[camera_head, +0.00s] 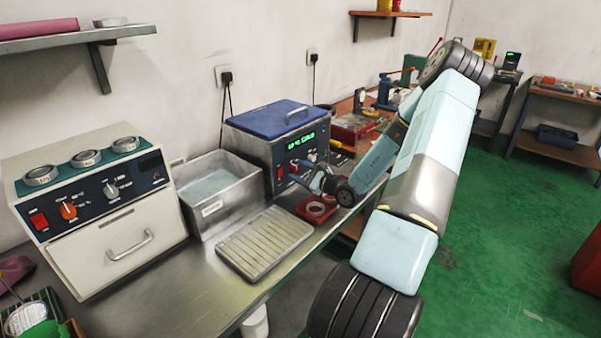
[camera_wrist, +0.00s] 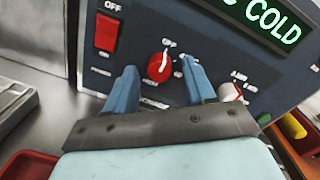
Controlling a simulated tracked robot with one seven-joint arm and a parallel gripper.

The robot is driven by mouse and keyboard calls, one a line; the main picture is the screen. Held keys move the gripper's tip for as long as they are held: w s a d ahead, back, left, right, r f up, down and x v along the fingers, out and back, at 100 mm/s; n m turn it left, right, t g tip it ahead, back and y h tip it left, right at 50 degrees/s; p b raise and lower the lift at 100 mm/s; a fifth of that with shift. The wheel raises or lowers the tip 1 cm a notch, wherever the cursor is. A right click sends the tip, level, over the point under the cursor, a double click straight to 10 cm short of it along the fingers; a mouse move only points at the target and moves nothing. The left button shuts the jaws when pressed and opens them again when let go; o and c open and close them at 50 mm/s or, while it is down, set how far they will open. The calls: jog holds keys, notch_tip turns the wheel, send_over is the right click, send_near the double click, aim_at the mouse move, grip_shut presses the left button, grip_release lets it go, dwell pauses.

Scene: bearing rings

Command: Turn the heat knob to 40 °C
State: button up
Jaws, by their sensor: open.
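A red knob (camera_wrist: 159,67) with a white pointer line sits on the dark front panel (camera_wrist: 125,45) of a blue-lidded metal bath (camera_head: 290,119). Its line points up, toward a small OFF mark; the other scale marks are too small or hidden to read. My gripper (camera_wrist: 158,70) is open, with one blue finger on each side of the knob and a visible gap to it. How deep the fingertips reach over the knob I cannot tell. In the head view my gripper (camera_head: 303,173) is at the bath's front panel.
A red switch (camera_wrist: 107,33) under OFF is left of the knob. The green display (camera_wrist: 262,18) reads COLD. A steel tank (camera_head: 220,197), ribbed tray (camera_head: 264,243) and red dish (camera_head: 317,207) stand close by.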

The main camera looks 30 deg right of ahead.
grip_shut()
dwell(0.3)
jog(key=m, duration=0.5)
jog(key=shift+a+m, duration=0.1)
jog(key=shift+m, duration=0.3)
jog(key=m, duration=0.5)
jog(key=shift+m+t, duration=0.3)
dwell(0.4)
grip_release()
